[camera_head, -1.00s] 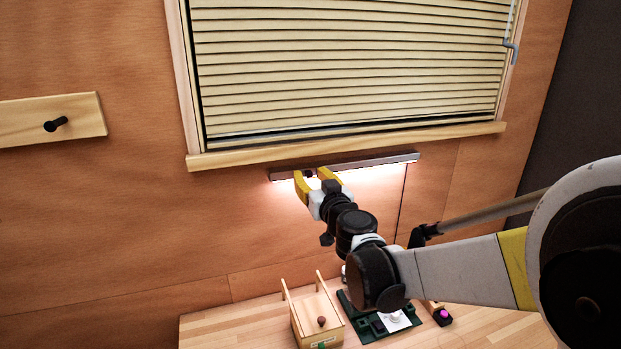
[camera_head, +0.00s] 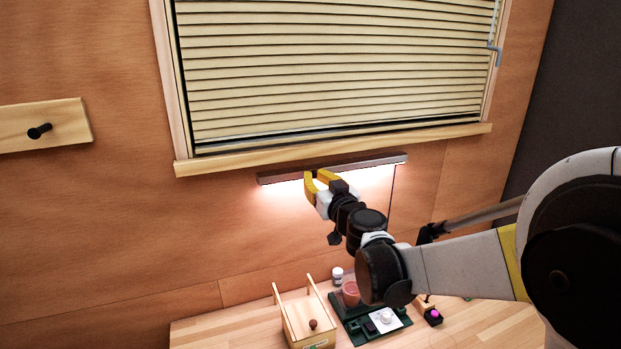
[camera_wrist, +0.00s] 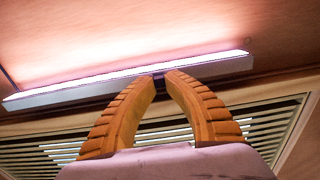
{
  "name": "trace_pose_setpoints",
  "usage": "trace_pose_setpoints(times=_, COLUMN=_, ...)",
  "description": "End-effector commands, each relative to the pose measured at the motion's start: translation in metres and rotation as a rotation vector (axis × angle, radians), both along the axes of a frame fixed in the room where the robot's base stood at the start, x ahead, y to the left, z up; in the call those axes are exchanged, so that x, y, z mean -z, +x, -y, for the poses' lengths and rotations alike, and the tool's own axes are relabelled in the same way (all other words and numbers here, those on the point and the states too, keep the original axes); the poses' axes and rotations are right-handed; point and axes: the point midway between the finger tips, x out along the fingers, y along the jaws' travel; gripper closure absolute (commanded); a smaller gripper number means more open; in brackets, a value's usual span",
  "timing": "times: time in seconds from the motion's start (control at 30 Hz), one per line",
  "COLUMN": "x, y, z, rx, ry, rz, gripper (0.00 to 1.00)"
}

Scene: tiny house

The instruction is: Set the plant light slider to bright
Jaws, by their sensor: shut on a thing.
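The plant light (camera_head: 375,162) is a long slim grey bar on the wall under the window sill. Its underside glows white-pink, and it also spans the wrist view (camera_wrist: 215,67). My gripper (camera_head: 314,175) is at the front of the bar, left of its middle. In the wrist view its two yellow fingers (camera_wrist: 161,76) come together at the bar's edge. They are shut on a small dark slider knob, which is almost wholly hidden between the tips. Markings for the slider's settings cannot be made out.
A window with closed blinds (camera_head: 340,70) and a wooden sill (camera_head: 225,160) is just above the bar. A thin cord (camera_head: 393,195) hangs from its right end. On the wooden counter (camera_head: 220,332) below stand a wooden box (camera_head: 305,322) and a dark green tray (camera_head: 360,334).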

Motion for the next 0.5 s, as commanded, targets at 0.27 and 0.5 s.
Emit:
trace_pose_setpoints(times=0.27, x=-0.0002, y=0.0002, z=-0.0003, rx=0.000, ry=0.000, rz=0.000, gripper=0.64)
trace_pose_setpoints(times=0.5, x=-0.0004, y=-0.0061, z=0.0022, rx=0.000, ry=0.000, rz=0.000, gripper=0.64)
